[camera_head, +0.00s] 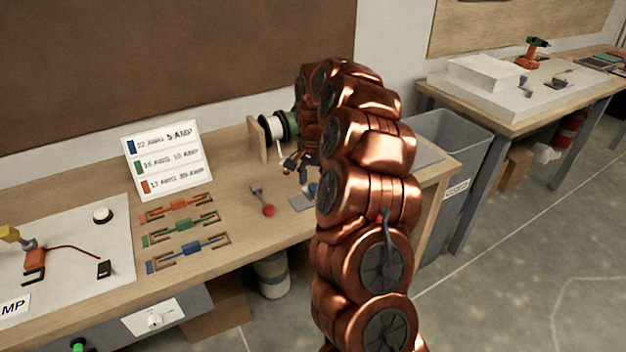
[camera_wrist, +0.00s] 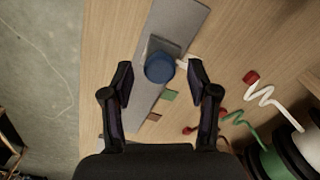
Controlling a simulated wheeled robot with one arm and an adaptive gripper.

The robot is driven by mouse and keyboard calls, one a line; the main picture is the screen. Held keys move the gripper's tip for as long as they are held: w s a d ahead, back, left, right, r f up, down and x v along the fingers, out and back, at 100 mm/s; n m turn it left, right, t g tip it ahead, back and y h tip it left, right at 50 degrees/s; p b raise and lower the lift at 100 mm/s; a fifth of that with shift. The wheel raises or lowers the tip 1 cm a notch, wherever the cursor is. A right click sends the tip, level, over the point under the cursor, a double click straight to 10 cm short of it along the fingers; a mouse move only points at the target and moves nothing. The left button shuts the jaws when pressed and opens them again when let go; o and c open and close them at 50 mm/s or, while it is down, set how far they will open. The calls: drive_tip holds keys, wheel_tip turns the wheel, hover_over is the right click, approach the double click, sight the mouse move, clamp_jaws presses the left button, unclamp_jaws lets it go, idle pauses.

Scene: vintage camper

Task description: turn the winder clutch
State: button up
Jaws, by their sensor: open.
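In the wrist view a round blue knob (camera_wrist: 159,68) stands on a small grey block on a long grey plate (camera_wrist: 187,22). It is probably the winder clutch, though no label shows. My gripper (camera_wrist: 160,74) is open and empty, with a fingertip on either side of the knob and visible gaps between. From this view I cannot tell how far above the knob the fingers are. In the head view my gripper (camera_head: 298,161) is small and partly hidden by my arm. A bit of blue (camera_head: 312,189) beside the arm may be the same knob.
Wire spools (camera_head: 273,128) stand at the bench's back; in the wrist view coiled wires (camera_wrist: 263,92) lie right of my gripper. A red-balled lever (camera_head: 264,204) is left of it. A sign (camera_head: 167,160), colored fuse pieces (camera_head: 179,205) and a grey bin (camera_head: 447,140) are farther off.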

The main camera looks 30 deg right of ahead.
drive_tip(key=shift+f, duration=0.2)
clamp_jaws()
idle(0.5)
